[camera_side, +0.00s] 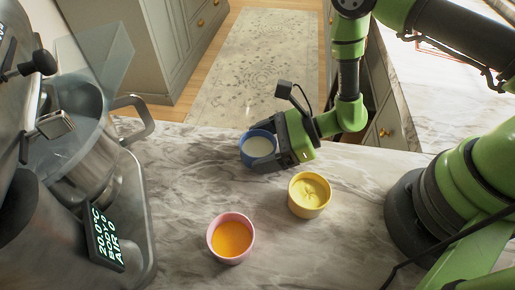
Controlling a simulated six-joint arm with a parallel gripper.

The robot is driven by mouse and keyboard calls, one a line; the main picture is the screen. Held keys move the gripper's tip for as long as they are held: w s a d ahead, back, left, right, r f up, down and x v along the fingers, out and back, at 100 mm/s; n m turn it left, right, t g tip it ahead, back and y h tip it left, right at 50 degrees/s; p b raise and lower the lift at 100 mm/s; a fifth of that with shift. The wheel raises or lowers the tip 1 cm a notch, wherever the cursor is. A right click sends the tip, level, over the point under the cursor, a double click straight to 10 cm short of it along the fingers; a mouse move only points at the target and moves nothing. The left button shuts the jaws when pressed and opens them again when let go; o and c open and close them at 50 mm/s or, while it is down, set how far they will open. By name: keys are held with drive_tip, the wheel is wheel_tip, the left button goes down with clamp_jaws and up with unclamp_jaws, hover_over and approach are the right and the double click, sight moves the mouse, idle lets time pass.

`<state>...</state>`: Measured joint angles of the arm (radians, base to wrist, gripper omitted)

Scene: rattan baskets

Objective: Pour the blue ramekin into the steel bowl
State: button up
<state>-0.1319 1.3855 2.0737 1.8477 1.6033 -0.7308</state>
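The blue ramekin (244,153), with pale white contents, is at the back edge of the marble counter, upright or nearly so. My gripper (262,150) comes from the right, with its dark fingers on either side of the ramekin and seemingly against its wall. The far finger is partly hidden, and I cannot tell whether the ramekin is off the counter. The steel bowl (97,165) sits in the mixer at the left, with its handle toward the right. A clear shield covers part of its opening, and its inside is mostly hidden.
A yellow ramekin (309,195) with pale yellow contents stands just right of and nearer than my gripper. A pink ramekin (231,239) with orange contents stands at the front. The mixer's display (104,238) faces the counter. Counter between mixer and ramekins is clear.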

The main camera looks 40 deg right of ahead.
drive_tip(key=c, duration=0.4)
drive_tip(key=shift+o, duration=0.2)
drive_tip(key=shift+r, duration=3.05)
